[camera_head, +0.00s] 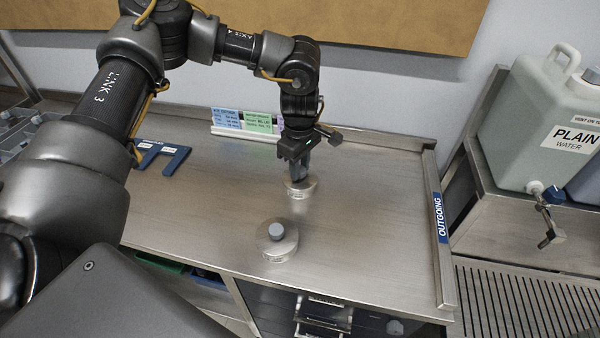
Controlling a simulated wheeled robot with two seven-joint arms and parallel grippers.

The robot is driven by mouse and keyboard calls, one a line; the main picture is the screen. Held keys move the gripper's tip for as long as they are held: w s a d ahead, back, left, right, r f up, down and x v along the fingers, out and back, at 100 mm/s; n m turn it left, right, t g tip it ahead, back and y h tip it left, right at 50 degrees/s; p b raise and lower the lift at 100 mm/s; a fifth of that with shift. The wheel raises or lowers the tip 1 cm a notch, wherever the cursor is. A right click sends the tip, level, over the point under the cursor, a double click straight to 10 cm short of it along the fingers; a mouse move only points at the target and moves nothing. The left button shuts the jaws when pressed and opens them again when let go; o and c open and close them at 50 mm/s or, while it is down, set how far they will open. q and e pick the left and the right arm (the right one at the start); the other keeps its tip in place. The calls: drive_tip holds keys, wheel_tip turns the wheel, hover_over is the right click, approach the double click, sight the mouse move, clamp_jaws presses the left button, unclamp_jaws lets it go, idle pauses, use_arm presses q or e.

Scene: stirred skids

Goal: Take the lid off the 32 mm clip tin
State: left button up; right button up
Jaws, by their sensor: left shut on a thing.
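Two small round metal tins stand on the steel bench (370,210). The farther tin (301,192) is under my left gripper (299,177), which points down and is shut on the knob of its lid. The fingers hide the knob and much of the tin's top. I cannot tell whether that lid is seated or raised. The nearer tin (279,247) has its lid on, with a grey-blue knob on top, and stands near the front edge. Both have small labels on the front, too small to read, so I cannot tell which is the 32 mm clip tin. My right gripper is out of view.
A card holder (243,127) with coloured cards stands at the back, beside a blue notched piece (161,157). A raised rim with an OUTGOING label (440,217) bounds the right side. A water container (545,120) stands beyond. The bench right of the tins is clear.

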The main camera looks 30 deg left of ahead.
use_arm(q)
drive_tip(key=shift+r, duration=0.15)
